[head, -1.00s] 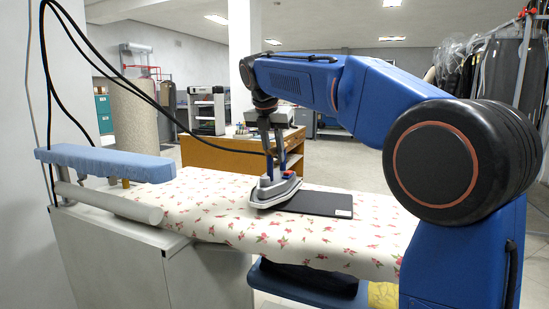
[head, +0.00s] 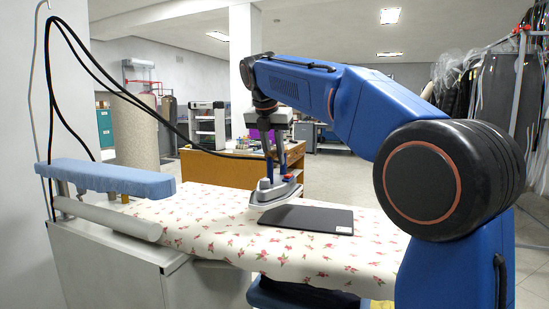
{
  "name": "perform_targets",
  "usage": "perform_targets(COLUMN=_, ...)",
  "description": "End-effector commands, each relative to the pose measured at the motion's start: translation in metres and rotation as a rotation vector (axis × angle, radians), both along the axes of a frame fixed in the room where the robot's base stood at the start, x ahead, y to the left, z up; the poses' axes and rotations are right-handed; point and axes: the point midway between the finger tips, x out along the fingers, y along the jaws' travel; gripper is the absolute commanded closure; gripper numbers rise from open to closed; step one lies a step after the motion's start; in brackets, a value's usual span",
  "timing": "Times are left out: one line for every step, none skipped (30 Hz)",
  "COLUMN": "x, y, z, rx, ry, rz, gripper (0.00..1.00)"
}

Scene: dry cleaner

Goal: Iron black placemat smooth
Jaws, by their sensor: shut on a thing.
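The black placemat (head: 312,219) lies flat on the flower-patterned ironing board (head: 205,222). A small white label shows at its near right corner. My gripper (head: 278,172) is shut on the iron (head: 275,194), a grey iron with blue and red parts.
A blue padded sleeve arm (head: 105,176) and a white roller (head: 108,218) stand at the board's left end. Black cables run from the upper left to the iron. A wooden counter (head: 228,177) stands behind. The board's right part is clear.

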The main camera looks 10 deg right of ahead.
Motion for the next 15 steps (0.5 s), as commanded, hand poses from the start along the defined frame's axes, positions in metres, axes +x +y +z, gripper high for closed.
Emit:
perform_targets(x=0.0, y=0.0, z=0.003, rx=0.001, ry=-0.007, rz=0.0, gripper=1.0)
perform_targets(x=0.0, y=0.0, z=0.003, rx=0.001, ry=-0.007, rz=0.0, gripper=1.0)
perform_targets(x=0.0, y=0.0, z=0.003, rx=0.001, ry=-0.007, rz=0.0, gripper=1.0)
perform_targets(x=-0.001, y=0.0, z=0.003, rx=0.001, ry=-0.007, rz=0.0, gripper=1.0)
perform_targets(x=0.0, y=0.0, z=0.003, rx=0.001, ry=-0.007, rz=0.0, gripper=1.0)
perform_targets(x=0.0, y=0.0, z=0.004, rx=0.001, ry=-0.007, rz=0.0, gripper=1.0)
perform_targets(x=0.0, y=0.0, z=0.004, rx=0.001, ry=-0.007, rz=0.0, gripper=1.0)
perform_targets(x=0.0, y=0.0, z=0.005, rx=0.001, ry=-0.007, rz=0.0, gripper=1.0)
perform_targets(x=0.0, y=0.0, z=0.006, rx=0.001, ry=-0.007, rz=0.0, gripper=1.0)
perform_targets(x=0.0, y=0.0, z=0.008, rx=0.001, ry=-0.007, rz=0.0, gripper=1.0)
perform_targets(x=0.0, y=0.0, z=0.009, rx=0.001, ry=-0.008, rz=0.0, gripper=1.0)
perform_targets(x=0.0, y=0.0, z=0.011, rx=0.001, ry=-0.008, rz=0.0, gripper=1.0)
perform_targets(x=0.0, y=0.0, z=0.012, rx=0.001, ry=-0.008, rz=0.0, gripper=1.0)
perform_targets(x=0.0, y=0.0, z=0.014, rx=0.001, ry=-0.008, rz=0.0, gripper=1.0)
perform_targets(x=0.0, y=0.0, z=0.017, rx=0.001, ry=-0.008, rz=0.0, gripper=1.0)
